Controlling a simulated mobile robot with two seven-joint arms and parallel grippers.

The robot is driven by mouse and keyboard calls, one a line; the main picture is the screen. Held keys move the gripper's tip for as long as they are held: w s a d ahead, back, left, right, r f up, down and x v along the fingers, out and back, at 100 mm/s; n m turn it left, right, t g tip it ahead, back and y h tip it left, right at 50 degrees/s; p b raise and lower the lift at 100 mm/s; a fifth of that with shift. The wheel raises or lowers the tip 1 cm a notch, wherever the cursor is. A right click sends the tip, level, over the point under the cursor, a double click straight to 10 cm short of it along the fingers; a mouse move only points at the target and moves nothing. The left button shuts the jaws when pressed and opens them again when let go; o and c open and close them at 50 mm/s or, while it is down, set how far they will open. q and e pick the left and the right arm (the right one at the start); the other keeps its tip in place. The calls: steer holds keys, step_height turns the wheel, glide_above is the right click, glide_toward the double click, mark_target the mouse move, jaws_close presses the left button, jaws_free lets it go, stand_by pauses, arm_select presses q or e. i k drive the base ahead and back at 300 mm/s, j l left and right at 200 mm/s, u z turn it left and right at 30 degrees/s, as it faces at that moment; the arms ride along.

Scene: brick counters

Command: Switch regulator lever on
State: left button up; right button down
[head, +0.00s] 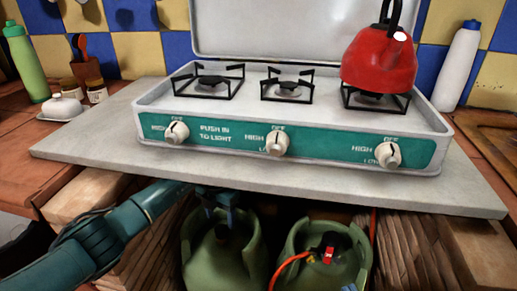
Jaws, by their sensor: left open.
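The regulator (335,241) is a dark fitting on top of the right green gas cylinder (296,250), under the counter. Its small red lever (328,256) faces the front, and an orange hose (285,270) runs from the fitting. My left gripper (220,212) is at the end of the teal arm, below the counter's front edge and over the left cylinder. It is left of the regulator, apart from the lever. It is open, with nothing seen between its dark fingers. My right gripper is not in view.
Open space lies before the cylinders.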

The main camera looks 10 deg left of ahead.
mark_target(328, 254)
steer(key=k, duration=1.15)
